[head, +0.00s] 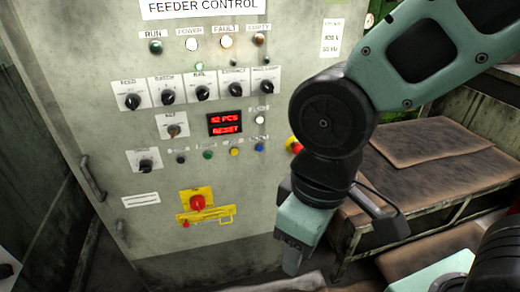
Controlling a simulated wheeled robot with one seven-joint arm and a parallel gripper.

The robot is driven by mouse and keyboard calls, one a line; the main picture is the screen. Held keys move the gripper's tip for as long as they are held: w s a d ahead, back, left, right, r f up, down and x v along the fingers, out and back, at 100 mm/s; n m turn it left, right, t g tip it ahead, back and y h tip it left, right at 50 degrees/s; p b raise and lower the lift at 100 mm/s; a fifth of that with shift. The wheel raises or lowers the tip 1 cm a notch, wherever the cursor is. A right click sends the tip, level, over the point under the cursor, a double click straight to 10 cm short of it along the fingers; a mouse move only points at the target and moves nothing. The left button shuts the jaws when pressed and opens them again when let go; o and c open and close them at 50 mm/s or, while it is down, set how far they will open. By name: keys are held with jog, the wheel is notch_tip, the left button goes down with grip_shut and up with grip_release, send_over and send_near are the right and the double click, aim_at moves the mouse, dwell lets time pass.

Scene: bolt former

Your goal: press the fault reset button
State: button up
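The grey feeder control panel (100,120) faces me. A row of small buttons crosses its middle: black (180,159), green (208,155), yellow (234,152) and blue (258,147). A white button (260,120) sits above the blue one. Their labels are too small to read, so I cannot tell which is the fault reset. A red display (225,123) appears to read "52 PCS" and "RESET". The lamp under FAULT (226,41) looks pale. My gripper (292,262) points down, to the lower right of the buttons; its finger opening cannot be made out.
A red knob on a yellow plate (197,203) sits low on the panel. A red and yellow button (294,145) is at the panel's right edge, partly behind my arm. Black rotary knobs (168,97) line the panel. A brown-covered bench (440,180) stands at right.

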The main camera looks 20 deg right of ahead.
grip_shut()
dwell(1.4)
